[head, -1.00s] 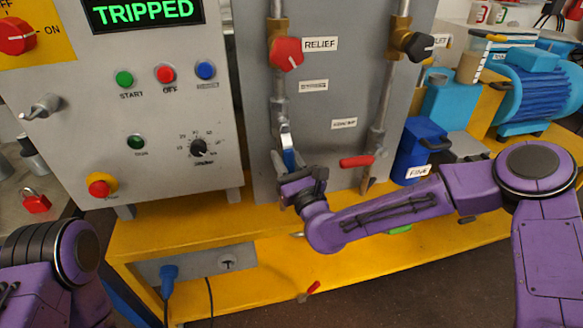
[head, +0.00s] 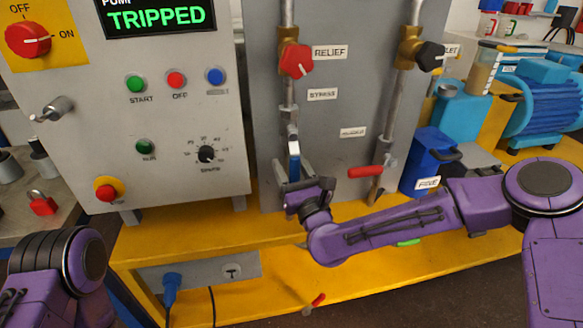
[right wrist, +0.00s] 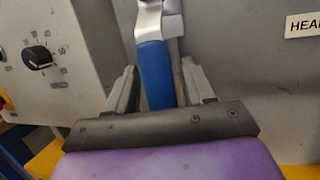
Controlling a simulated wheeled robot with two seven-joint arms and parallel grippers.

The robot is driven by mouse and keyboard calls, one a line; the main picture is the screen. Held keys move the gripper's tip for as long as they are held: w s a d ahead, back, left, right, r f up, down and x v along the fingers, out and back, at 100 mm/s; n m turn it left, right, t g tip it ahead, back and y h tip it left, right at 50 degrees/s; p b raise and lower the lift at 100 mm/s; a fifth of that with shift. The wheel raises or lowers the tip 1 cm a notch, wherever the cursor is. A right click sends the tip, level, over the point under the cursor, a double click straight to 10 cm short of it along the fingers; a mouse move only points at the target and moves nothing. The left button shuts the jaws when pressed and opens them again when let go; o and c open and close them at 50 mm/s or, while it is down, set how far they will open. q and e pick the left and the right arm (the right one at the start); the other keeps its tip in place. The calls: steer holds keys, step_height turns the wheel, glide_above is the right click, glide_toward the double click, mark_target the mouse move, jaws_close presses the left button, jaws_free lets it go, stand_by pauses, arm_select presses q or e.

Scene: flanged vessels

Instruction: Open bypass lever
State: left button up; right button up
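The bypass lever (head: 294,160) has a blue grip and a silver upper end. It hangs down along the left pipe on the grey panel, below the BYPASS label (head: 322,94). My right gripper (head: 292,164) points up at it from below. In the right wrist view the lever's blue grip (right wrist: 155,72) lies between the two fingers of my right gripper (right wrist: 162,85), with gaps showing on both sides. The right gripper is open and not closed on the lever. My left gripper is out of view; only part of my left arm shows at the lower left.
A red relief knob (head: 296,60) sits above the lever. A red-handled lever (head: 366,171) is on the right pipe. The control box (head: 170,110) stands close on the left, its display reading TRIPPED. The yellow bench (head: 190,236) lies below.

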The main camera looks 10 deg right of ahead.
steer(key=b+v, duration=0.2)
steer(key=v, duration=0.8)
steer(key=shift+s, duration=0.25)
